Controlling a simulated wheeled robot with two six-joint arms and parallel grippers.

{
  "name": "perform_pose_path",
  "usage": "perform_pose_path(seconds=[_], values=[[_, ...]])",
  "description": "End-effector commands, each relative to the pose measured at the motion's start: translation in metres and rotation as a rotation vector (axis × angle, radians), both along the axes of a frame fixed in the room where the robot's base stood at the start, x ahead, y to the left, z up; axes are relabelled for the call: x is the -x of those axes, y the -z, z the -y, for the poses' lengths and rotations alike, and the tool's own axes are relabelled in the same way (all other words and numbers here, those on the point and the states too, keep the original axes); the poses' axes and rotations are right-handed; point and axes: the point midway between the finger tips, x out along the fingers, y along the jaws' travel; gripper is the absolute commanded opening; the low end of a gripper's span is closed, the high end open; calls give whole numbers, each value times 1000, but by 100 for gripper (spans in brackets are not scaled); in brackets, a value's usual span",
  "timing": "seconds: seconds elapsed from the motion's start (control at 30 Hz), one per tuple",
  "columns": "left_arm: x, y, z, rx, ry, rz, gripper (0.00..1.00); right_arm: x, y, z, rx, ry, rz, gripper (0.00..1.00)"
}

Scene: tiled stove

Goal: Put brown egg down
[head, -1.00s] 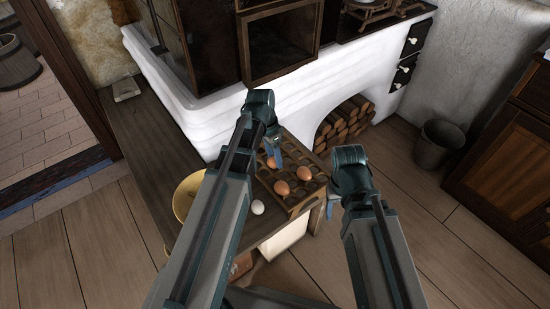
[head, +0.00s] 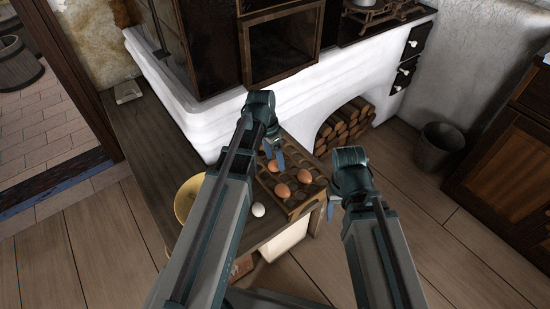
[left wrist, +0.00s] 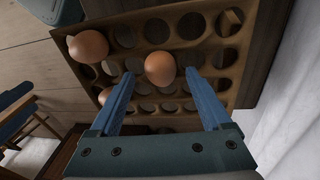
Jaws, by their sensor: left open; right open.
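Three brown eggs sit in the wooden egg tray (head: 318,184). One brown egg (left wrist: 160,68) is between the spread blue fingertips of my left gripper (left wrist: 159,74), with a gap on each side; it also shows in the head view (head: 273,166). The second brown egg (head: 282,190) and third brown egg (head: 304,175) lie nearer the tray's front and right. My left gripper (head: 273,154) is open over the tray. My right gripper (head: 332,208) is open and empty, right of the tray; its fingers are mostly hidden by its wrist.
A white egg (head: 258,209) lies on the wooden bench (head: 139,130) in front of the tray. A yellow bowl (head: 184,200) is partly hidden behind my left arm. The white stove (head: 215,125) stands close behind. A bucket (head: 438,147) is on the floor at right.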

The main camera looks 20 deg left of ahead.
Motion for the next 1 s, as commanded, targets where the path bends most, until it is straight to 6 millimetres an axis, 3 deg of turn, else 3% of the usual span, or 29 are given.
perform_pose_path(seconds=[0.03,0.6,0.8,1.0], values=[[0,-12,-1,0,-1,0,82,0,-12,0,0,0,0,63],[-2,-95,-15,0,-1,0,82,0,-95,0,0,0,0,63],[-2,-109,-18,0,0,0,82,0,-109,0,0,0,0,63],[1,-109,-15,-5,-4,-3,82,0,-109,0,0,0,0,63]])
